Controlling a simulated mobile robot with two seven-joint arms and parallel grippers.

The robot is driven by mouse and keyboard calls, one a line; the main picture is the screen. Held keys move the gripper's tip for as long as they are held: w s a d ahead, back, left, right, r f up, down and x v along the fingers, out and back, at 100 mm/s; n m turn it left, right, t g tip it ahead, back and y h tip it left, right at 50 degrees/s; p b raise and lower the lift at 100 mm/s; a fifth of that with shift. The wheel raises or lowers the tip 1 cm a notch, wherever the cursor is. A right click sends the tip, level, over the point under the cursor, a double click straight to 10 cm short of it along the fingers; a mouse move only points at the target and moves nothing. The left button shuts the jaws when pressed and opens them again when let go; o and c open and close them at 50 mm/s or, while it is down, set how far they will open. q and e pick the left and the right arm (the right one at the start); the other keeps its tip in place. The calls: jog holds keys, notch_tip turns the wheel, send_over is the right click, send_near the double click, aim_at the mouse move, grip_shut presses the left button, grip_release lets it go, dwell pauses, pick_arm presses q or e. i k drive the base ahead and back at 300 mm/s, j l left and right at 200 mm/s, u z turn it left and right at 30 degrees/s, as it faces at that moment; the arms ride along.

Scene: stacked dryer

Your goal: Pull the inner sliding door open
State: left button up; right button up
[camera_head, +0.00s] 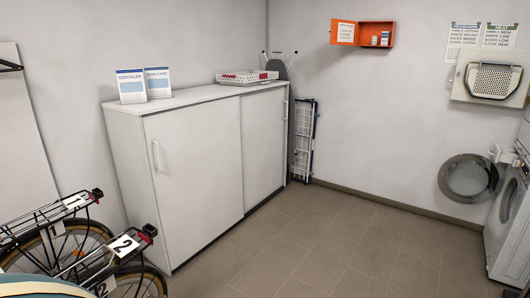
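A white low cabinet (125,165) stands against the left wall with two sliding doors side by side. The near door (198,165) has a vertical bar handle (156,157) by its left edge. The far door (263,145) has a handle (285,109) by its right edge. Both doors look shut, meeting at a vertical seam with no opening visible. I cannot tell clearly which door runs on the inner track. Neither of my grippers is in view.
Bicycles with number plates (123,244) stand at the lower left, close to the cabinet's near end. A flat box (247,77) and cards (131,86) sit on the cabinet top. A folded rack (303,142) stands beyond it. A round machine door (468,178) hangs open at right. The middle floor is clear.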

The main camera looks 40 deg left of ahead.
aim_at(263, 116)
jog(key=i+u, duration=0.35)
jog(key=i, duration=3.45)
jog(key=i+u, duration=0.1)
jog(key=i, duration=0.4)
jog(key=i+l+u, duration=0.1)
jog(key=i, duration=0.45)
jog(key=i+l+u, duration=0.15)
jog(key=i, duration=0.35)
